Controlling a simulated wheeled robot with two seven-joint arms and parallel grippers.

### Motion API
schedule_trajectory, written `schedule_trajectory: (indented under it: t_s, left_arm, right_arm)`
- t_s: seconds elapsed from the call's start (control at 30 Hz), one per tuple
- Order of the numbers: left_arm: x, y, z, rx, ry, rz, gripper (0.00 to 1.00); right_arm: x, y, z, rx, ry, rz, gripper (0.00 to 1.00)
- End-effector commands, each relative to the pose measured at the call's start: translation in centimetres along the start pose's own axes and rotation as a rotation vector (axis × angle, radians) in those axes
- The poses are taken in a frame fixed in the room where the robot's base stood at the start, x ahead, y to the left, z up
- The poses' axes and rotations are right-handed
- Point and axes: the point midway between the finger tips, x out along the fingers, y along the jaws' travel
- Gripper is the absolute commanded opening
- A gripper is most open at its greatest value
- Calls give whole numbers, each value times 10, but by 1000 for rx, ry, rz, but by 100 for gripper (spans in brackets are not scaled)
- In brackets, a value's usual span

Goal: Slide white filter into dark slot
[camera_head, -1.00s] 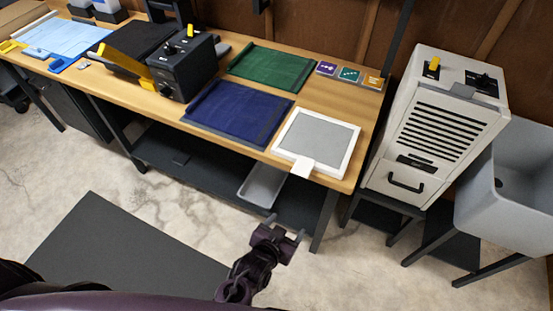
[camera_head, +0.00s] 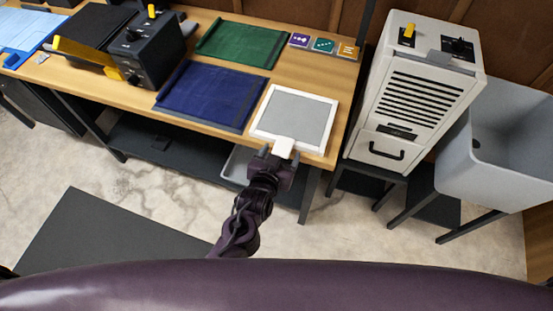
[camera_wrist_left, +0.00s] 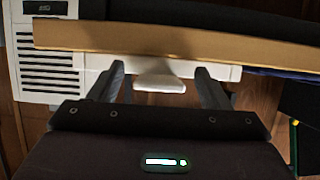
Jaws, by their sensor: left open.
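The white filter (camera_head: 335,108), a flat white frame around a grey panel, lies on the wooden bench at its front right corner. Its white tab (camera_head: 284,146) sticks out over the front edge. My left gripper (camera_head: 279,155) is open at this tab. In the left wrist view the tab (camera_wrist_left: 160,83) shows between the two spread fingers (camera_wrist_left: 161,84), with gaps on both sides. A dark slot (camera_head: 397,131) shows on the front of the white vented cabinet (camera_head: 376,143), above its handle. My right gripper is out of view.
The bench edge (camera_wrist_left: 150,40) runs close by the fingers. Blue (camera_head: 210,95) and green (camera_head: 242,44) mats lie left of and behind the filter. A black device (camera_head: 150,50) stands farther left.

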Motion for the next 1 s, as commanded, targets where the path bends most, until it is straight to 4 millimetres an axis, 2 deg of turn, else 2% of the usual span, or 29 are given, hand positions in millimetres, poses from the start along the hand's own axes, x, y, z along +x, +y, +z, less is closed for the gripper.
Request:
schedule_trajectory:
  t_s: [0.3,0.67,1.0]
  left_arm:
    - [3,0,0,0,0,0,70]
    - [2,0,0,0,0,0,22]
    - [2,0,0,0,1,0,21]
  right_arm:
    - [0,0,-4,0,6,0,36]
    - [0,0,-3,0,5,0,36]
    - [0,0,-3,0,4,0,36]
